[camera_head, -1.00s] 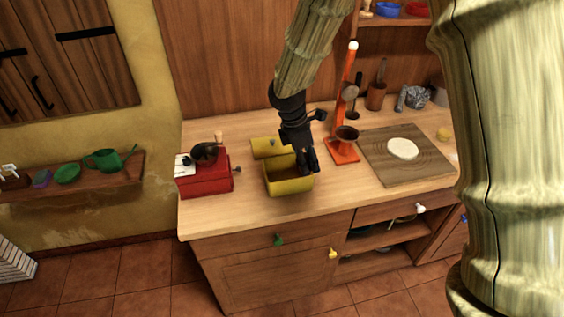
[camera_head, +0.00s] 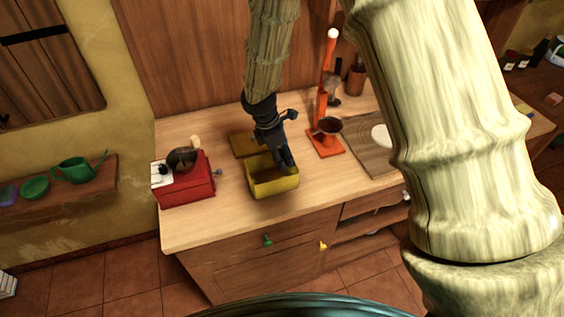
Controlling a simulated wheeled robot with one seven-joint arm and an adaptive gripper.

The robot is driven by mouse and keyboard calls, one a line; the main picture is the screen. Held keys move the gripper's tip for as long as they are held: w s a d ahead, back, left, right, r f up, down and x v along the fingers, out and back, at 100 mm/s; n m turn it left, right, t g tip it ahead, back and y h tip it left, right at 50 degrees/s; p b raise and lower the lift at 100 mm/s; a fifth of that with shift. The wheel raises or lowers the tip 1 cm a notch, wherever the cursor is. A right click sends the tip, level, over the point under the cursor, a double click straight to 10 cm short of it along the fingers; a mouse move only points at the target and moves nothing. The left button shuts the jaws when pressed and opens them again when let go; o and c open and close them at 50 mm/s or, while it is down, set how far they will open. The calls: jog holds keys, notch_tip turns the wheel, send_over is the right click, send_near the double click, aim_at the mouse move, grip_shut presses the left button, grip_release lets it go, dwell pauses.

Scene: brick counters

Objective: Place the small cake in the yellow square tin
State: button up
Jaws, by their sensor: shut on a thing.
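The yellow square tin (camera_head: 274,188) stands open on the wooden counter, between the red box and the orange stand. My black gripper (camera_head: 286,164) points down at the tin's right side, with its fingertips at or just over the opening. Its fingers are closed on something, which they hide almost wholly. The small cake cannot be made out anywhere else in view, and it is too small and dark at the fingers to see clearly. The tin's inside is shadowed and partly covered by the gripper.
A flat yellow-brown piece (camera_head: 243,145) lies behind the tin. The red box (camera_head: 187,189) with a crank stands left, the orange stand (camera_head: 325,146) right. A wooden board (camera_head: 366,153) with white dough lies farther right. The counter's front strip is clear.

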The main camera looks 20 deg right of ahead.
jog(key=shift+f, duration=0.2)
jog(key=shift+s+f+p, duration=0.45)
jog(key=shift+s+f, duration=0.15)
jog(key=shift+f, duration=0.25)
jog(key=shift+w+f, duration=0.45)
jog(key=shift+f, duration=0.4)
jog(key=shift+s+r, duration=0.15)
jog(key=shift+s, duration=0.15)
jog(key=shift+w+f, duration=0.15)
jog(key=shift+f, duration=0.4)
